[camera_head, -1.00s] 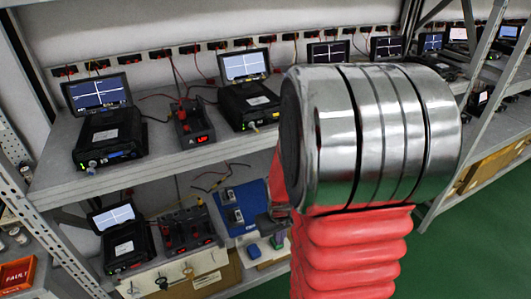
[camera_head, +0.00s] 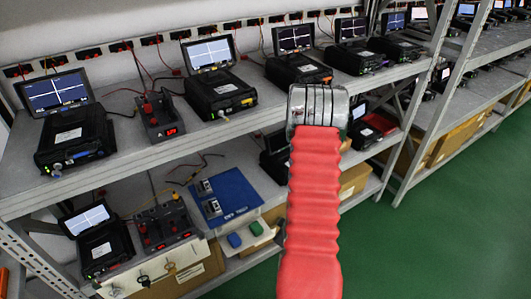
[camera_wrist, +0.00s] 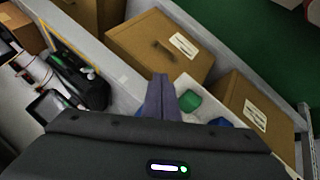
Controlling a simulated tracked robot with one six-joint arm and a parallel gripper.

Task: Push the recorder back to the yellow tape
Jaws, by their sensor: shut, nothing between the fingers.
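In the wrist view a black recorder (camera_wrist: 85,85) stands on the shelf at the left, its small screen (camera_wrist: 47,106) beside it. A thin yellow line, seemingly the yellow tape (camera_wrist: 72,44), runs slantwise just above it. My gripper (camera_wrist: 161,84) is shut and empty, to the right of the recorder and apart from it. In the head view a black recorder (camera_head: 274,166) on the lower shelf is partly hidden behind my red-sleeved arm; I cannot tell whether it is the same one. My gripper is hidden there, and no yellow tape is clear.
Several recorders with screens line the upper shelf (camera_head: 120,172). The lower shelf holds another recorder (camera_head: 101,248), a test unit (camera_head: 163,226) and a blue mat (camera_head: 232,192). Cardboard boxes (camera_wrist: 160,46) and a bin with a green item (camera_wrist: 190,101) are near my gripper. Green floor (camera_head: 400,240) is free at right.

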